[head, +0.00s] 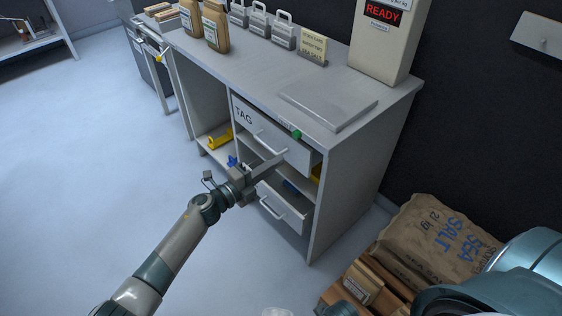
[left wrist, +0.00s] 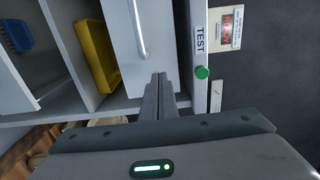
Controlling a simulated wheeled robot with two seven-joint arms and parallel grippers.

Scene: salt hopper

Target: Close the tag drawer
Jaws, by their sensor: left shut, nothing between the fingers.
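The tag drawer (head: 296,155) is the upper drawer of the grey bench, with "TAG" printed on its pale front and a bar handle. A thin dark gap shows along its top edge; how far it stands out is hard to tell. In the left wrist view its front (left wrist: 122,50) and handle (left wrist: 139,28) show sideways. The fingers (left wrist: 159,80) also overlap the front in the left wrist view; contact cannot be told. My right gripper is not in view.
A lower drawer (head: 284,207) with a handle sits beneath. Open shelves hold a yellow piece (head: 220,139) and a blue piece (head: 232,161). A green button (head: 296,134) is on the counter edge. A salt sack (head: 435,240) lies at right. The floor at left is clear.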

